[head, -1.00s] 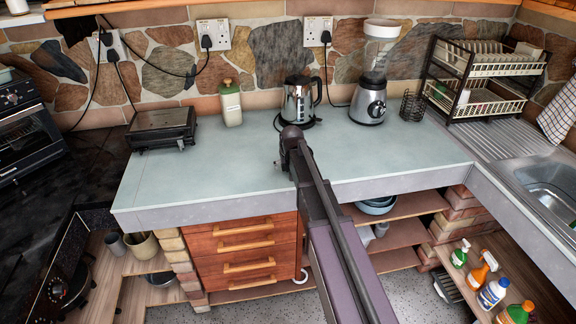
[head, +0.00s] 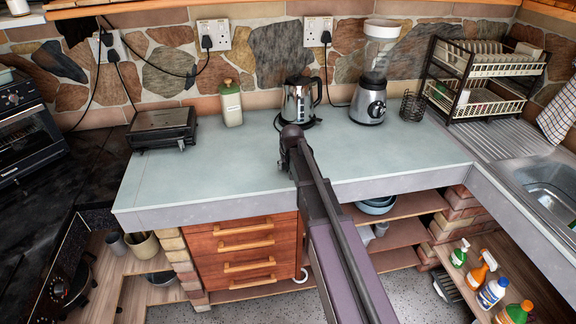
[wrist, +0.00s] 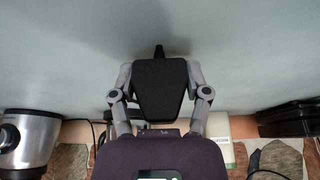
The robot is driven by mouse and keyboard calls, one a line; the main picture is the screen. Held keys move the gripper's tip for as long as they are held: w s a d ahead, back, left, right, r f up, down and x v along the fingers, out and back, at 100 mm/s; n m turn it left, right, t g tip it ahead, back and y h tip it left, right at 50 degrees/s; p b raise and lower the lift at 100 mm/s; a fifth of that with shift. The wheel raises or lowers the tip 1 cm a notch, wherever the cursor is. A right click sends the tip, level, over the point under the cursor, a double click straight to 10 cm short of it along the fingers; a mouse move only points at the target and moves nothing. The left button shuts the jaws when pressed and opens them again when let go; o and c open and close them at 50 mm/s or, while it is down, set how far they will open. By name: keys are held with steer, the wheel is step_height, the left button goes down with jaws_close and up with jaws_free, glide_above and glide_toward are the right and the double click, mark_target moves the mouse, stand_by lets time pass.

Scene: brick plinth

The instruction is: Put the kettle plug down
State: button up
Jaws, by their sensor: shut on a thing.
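The kettle plug (wrist: 159,50) shows as a small dark piece at the tip of my gripper (wrist: 159,62) in the wrist view. My gripper is shut on it, close over the pale green worktop (head: 220,165). I cannot tell whether the plug touches the worktop. In the head view my own arm hides the gripper and plug. The steel kettle (head: 298,104) stands upright at the back of the worktop, beyond my arm. A bit of black cord (head: 277,122) shows between the kettle and my arm.
A sandwich press (head: 162,128) and a cream canister (head: 231,103) stand left of the kettle. A blender (head: 369,102) stands to its right, with a dish rack (head: 485,80) farther right. Wall sockets (head: 213,35) line the stone wall. The worktop's front left is clear.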

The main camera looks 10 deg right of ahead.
steer(key=shift+r+p, duration=1.35)
steer(key=shift+r, duration=0.2)
steer(key=s+d+r+p, duration=0.1)
steer(key=s, duration=1.5)
steer(key=shift+r, duration=0.1)
steer(key=shift+a, duration=0.1)
